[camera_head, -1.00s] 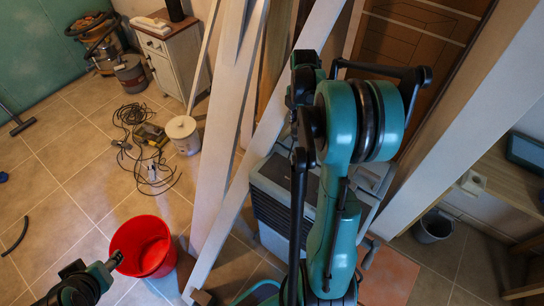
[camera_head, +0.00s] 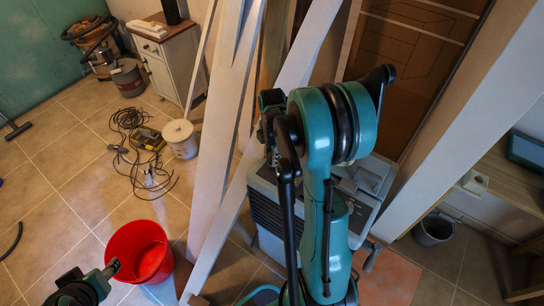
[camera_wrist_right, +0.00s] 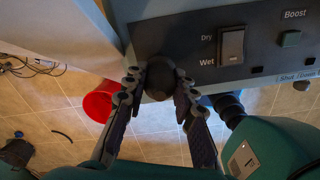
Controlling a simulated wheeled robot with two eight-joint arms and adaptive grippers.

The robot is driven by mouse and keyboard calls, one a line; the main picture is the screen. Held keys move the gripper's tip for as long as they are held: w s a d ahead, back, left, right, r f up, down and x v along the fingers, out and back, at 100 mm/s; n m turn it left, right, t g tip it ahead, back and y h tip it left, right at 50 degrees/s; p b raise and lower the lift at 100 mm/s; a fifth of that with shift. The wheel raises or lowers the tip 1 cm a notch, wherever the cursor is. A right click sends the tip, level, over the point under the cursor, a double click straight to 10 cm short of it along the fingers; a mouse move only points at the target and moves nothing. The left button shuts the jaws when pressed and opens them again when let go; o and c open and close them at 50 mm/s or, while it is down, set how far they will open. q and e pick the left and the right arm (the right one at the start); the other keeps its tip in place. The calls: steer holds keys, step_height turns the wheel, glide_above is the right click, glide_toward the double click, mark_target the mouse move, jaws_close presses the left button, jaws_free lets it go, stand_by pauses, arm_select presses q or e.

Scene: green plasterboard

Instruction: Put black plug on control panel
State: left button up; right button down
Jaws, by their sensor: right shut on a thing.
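In the right wrist view, my right gripper (camera_wrist_right: 161,88) is closed around a round black plug (camera_wrist_right: 163,74). The plug is in front of the dark control panel (camera_wrist_right: 195,40), overlapping its lower edge. I cannot tell whether it touches the panel. The panel has a Dry/Wet rocker switch (camera_wrist_right: 231,45) and a Boost button (camera_wrist_right: 290,39). In the head view, the grey machine (camera_head: 270,215) stands behind my right arm, and that arm hides the plug and most of the gripper.
White boards (camera_head: 213,150) lean beside the machine on the left. A red bucket (camera_head: 139,252) stands on the tiles, also visible in the right wrist view (camera_wrist_right: 98,101). Black cables (camera_head: 128,120) and a white pot (camera_head: 181,140) lie farther back. A grey bin (camera_head: 434,230) is at right.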

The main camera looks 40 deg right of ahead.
steer(key=shift+s, duration=0.1)
steer(key=shift+f+b, duration=0.25)
steer(key=shift+b, duration=0.05)
steer(key=c, duration=1.2)
jaws_free()
steer(key=shift+r, duration=0.1)
steer(key=shift+r+p, duration=0.3)
steer(key=shift+p, duration=0.15)
step_height(320, 180, up, 12)
steer(key=f+p, duration=0.1)
steer(key=p, duration=0.1)
steer(key=s+a+r+m+t, duration=0.1)
steer(key=s+a+m+t, duration=0.1)
steer(key=a+m, duration=0.3)
steer(key=s+a+r+m+t, duration=0.2)
steer(key=s+a+m, duration=0.2)
steer(key=a, duration=0.5)
steer(key=s+a+r+m+t, duration=0.2)
steer(key=s+a+m+t, duration=0.1)
steer(key=a+m, duration=0.4)
steer(key=shift+s+m, duration=0.35)
steer(key=shift+m, duration=0.05)
